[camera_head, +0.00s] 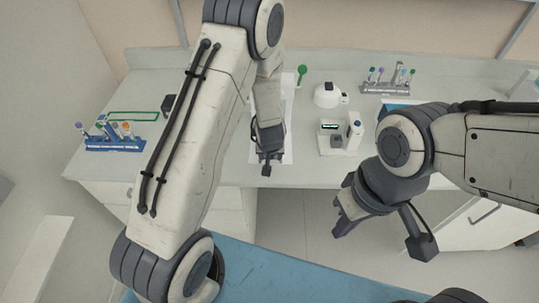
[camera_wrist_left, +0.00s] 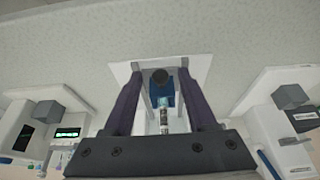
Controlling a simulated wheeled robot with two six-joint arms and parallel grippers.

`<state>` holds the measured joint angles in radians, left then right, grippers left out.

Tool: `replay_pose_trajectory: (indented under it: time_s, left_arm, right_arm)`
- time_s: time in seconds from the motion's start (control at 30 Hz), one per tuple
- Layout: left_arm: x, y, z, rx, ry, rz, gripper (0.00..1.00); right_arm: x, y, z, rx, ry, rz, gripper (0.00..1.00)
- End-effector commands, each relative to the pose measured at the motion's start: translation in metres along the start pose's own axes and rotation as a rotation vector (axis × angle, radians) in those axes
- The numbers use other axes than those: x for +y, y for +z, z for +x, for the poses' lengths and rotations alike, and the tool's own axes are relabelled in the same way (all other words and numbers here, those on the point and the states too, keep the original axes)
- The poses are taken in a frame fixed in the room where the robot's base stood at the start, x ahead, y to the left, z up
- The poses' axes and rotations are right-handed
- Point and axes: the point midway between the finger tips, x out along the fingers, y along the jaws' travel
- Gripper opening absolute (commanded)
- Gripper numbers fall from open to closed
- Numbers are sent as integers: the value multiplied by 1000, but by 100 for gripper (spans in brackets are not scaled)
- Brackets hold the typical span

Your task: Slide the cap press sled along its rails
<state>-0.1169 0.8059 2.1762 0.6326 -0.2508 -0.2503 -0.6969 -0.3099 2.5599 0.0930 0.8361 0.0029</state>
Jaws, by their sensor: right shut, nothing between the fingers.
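My left gripper (camera_head: 267,168) reaches over the bench, at the front of a white plate (camera_head: 286,150). In the left wrist view its two dark fingers (camera_wrist_left: 160,95) are apart. A blue block (camera_wrist_left: 164,97) with a round dark knob (camera_wrist_left: 159,76) shows between them, with a gap on each side; this looks like the press sled. A small clear tube with a cyan top (camera_wrist_left: 164,117) lies nearer the camera. Contact cannot be told. In the head view my left arm and gripper hide the sled. My right gripper (camera_head: 340,222) is shut and empty, in front of the bench.
A white device with a green display (camera_head: 331,140) stands right of the plate. A white domed device (camera_head: 327,95) and a green round knob (camera_head: 302,70) are behind. Tube racks stand at left (camera_head: 115,145) and back right (camera_head: 388,87).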

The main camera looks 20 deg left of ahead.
Motion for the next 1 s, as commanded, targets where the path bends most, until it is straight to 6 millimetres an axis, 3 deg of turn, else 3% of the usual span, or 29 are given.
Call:
replay_pose_trajectory:
  time_s: [0.27,0.5,0.7,1.0]
  left_arm:
    - [-1,-2,-15,2,0,-2,57]
    - [-1,-2,-65,3,1,-3,57]
    - [-1,-1,-96,1,0,-1,57]
    - [-1,1,-104,-1,-1,-1,57]
  right_arm:
    - [0,0,-3,0,0,0,0]
    - [-1,-1,-20,0,0,-3,0]
    - [-2,-2,-33,0,0,-5,0]
    - [-3,-2,-36,0,0,-7,0]
